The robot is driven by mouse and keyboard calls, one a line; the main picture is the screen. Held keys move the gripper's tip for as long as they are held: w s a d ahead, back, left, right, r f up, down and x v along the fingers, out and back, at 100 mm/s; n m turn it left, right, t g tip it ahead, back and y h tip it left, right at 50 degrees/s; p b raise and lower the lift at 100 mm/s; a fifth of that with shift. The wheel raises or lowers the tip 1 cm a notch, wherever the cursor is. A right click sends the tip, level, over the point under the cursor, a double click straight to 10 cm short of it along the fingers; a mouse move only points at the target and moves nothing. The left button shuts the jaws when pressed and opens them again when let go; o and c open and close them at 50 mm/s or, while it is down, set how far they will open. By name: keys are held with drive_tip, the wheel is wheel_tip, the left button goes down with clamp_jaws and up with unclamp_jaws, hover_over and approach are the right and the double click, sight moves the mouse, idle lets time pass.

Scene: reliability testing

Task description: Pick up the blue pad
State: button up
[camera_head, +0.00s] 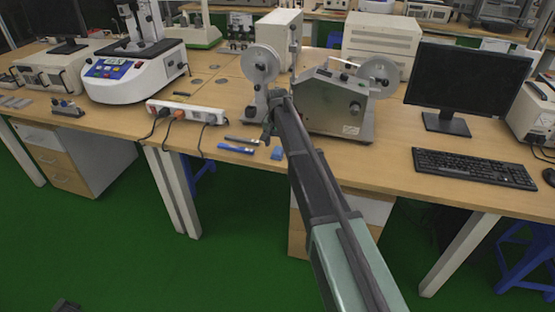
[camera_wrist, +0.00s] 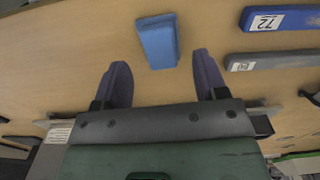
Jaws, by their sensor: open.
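The blue pad (camera_wrist: 158,42) lies flat on the wooden table in the wrist view, just beyond and between my two fingertips.
A blue bar (camera_wrist: 278,18) labelled 72 and a grey bar (camera_wrist: 270,60) lie to the right in the wrist view. A metal machine (camera_head: 334,102) with reels stands close to my arm. A white power strip (camera_head: 186,112) lies to the left.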

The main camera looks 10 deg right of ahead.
sight(278, 150)
wheel_tip(278, 150, down, 4)
drive_tip(key=shift+r+b, duration=0.15)
drive_tip(key=shift+b, duration=0.9)
drive_tip(key=shift+r, duration=0.25)
drive_tip(key=c, duration=1)
drive_tip(key=shift+r+p, duration=0.1)
drive_tip(key=shift+p, duration=0.25)
wheel_tip(278, 150, up, 20)
drive_tip(key=p, duration=1.9)
drive_tip(key=shift+p, duration=0.4)
